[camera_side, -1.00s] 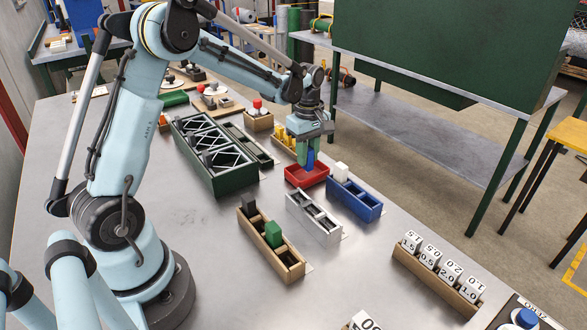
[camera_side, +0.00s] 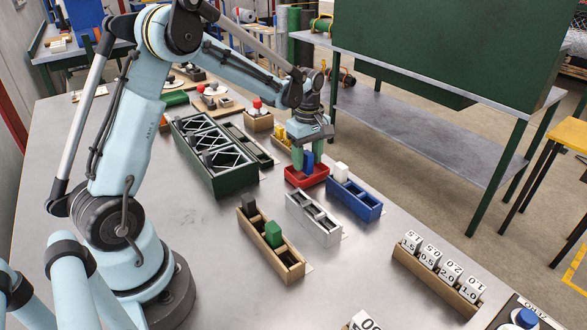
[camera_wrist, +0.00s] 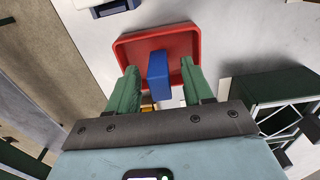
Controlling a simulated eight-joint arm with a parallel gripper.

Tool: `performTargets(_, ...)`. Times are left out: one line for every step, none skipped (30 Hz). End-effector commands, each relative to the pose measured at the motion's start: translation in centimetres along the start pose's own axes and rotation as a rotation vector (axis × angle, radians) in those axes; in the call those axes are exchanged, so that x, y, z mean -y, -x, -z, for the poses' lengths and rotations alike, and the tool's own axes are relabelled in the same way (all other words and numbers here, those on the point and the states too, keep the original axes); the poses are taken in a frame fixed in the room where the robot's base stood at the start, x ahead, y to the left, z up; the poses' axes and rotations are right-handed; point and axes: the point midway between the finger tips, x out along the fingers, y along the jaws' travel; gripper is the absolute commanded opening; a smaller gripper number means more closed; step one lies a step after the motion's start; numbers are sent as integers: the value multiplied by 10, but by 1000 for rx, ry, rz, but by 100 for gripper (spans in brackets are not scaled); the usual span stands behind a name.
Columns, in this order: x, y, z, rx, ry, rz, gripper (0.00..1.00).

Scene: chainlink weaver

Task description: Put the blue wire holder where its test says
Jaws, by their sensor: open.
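The blue wire holder (camera_side: 308,160) stands upright in the red tray (camera_side: 322,178). My gripper (camera_side: 308,158) is low over the tray, with its two green fingers on either side of the holder. In the wrist view the holder (camera_wrist: 159,76) is between the open fingers (camera_wrist: 158,80), with a gap on both sides. The red tray (camera_wrist: 128,52) shows beneath it. The lower part of the holder is hidden by the tray's wall in the side view.
Close right of the tray is a blue rack (camera_side: 362,204) with a white block (camera_side: 341,171). A silver rack (camera_side: 324,232), a wooden rack (camera_side: 290,270) with a green block (camera_side: 273,234), and a dark green crate (camera_side: 228,183) stand nearby. Bare table lies around the wooden rack.

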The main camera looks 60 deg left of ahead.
Motion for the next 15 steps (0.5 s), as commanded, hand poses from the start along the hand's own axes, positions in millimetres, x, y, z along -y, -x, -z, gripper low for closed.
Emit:
performTargets(0, 3, 0, 0, 0, 0, 51)
performTargets(0, 6, 0, 0, 0, 0, 51)
performTargets(0, 10, 0, 0, 0, 0, 51)
performTargets(0, 14, 0, 0, 0, 0, 51)
performTargets(0, 19, 0, 0, 0, 0, 51)
performTargets(0, 26, 0, 0, 0, 0, 51)
performTargets(0, 32, 0, 0, 0, 0, 51)
performTargets(0, 37, 0, 0, 0, 0, 51)
performTargets(0, 45, 0, 0, 0, 0, 51)
performTargets(0, 52, 0, 0, 0, 0, 51)
performTargets(0, 58, 0, 0, 0, 0, 51)
performTargets(1, 66, 0, 0, 0, 0, 51)
performTargets(0, 71, 0, 0, 0, 0, 51)
performTargets(0, 77, 0, 0, 0, 0, 51)
performTargets(0, 84, 0, 0, 0, 0, 51)
